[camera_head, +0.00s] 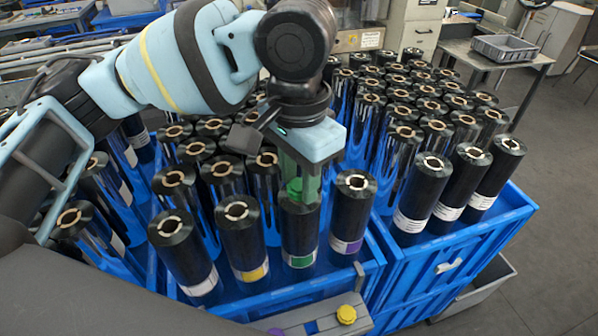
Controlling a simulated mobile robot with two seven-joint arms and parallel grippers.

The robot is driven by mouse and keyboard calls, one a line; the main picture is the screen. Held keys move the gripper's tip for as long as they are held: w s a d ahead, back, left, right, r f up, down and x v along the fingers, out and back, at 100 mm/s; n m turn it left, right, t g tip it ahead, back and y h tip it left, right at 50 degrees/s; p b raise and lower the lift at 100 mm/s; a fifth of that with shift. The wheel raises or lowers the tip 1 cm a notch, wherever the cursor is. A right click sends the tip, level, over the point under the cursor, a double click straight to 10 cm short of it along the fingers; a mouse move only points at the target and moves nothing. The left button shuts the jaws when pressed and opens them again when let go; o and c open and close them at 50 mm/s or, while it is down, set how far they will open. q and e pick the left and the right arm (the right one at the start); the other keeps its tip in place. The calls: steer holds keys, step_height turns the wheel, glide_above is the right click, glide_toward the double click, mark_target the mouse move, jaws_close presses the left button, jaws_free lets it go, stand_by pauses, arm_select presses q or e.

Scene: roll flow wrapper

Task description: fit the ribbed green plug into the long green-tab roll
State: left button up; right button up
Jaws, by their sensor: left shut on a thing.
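The long green-tab roll (299,228) is a dark upright cylinder with a green mark on its white label, in the front row of the blue crate. My left gripper (299,188) points down right over its top end, shut on the ribbed green plug (294,189). The plug is at the mouth of the roll; the fingers partly hide it, and I cannot tell whether it is inside the core or just above it. The core opening is hidden. My right gripper is not in view.
A yellow-tab roll (241,238) stands close on the left and a purple-tab roll (351,212) close on the right. Many dark rolls fill the blue crates (432,270) around. A grey holder (318,314) with a yellow plug (346,314) is in front.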

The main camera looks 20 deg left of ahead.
mark_target(299, 185)
arm_select(q)
steer(key=shift+f, duration=0.45)
steer(key=o, duration=0.7)
steer(key=shift+c, duration=0.2)
step_height(299, 185, up, 11)
stand_by(0.9)
stand_by(0.4)
